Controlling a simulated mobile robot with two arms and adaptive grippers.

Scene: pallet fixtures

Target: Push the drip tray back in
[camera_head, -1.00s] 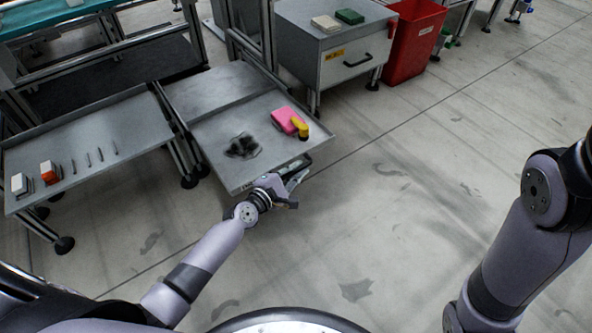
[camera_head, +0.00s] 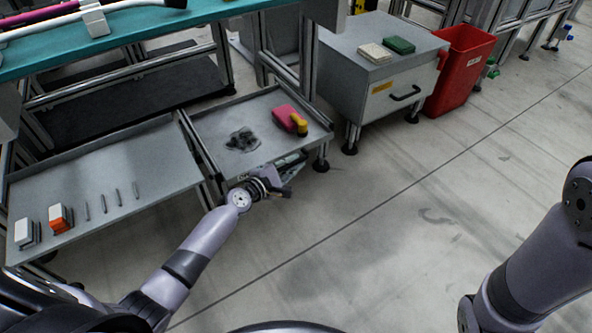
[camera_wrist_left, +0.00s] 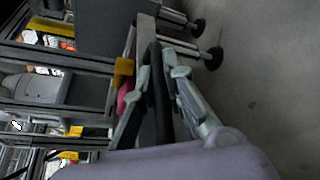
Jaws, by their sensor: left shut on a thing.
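The drip tray (camera_head: 212,137) is a shallow grey metal tray with a dark stain (camera_head: 243,139) on it. It sticks out from under the bench, its back part hidden. A pink bottle with a yellow cap (camera_head: 289,119) lies on its right side. My left gripper (camera_head: 285,174) is at the tray's front edge. In the left wrist view my gripper (camera_wrist_left: 161,78) has its fingers on both sides of the black handle bar (camera_wrist_left: 158,100), shut on it. My right arm shows at the right, but its gripper is out of view.
A grey side tray (camera_head: 105,170) with white and orange blocks and several thin rods is left of the drip tray. A grey cabinet (camera_head: 375,85) and a red bin (camera_head: 462,70) stand to the right. The teal-topped bench (camera_head: 150,45) is behind. The floor in front is clear.

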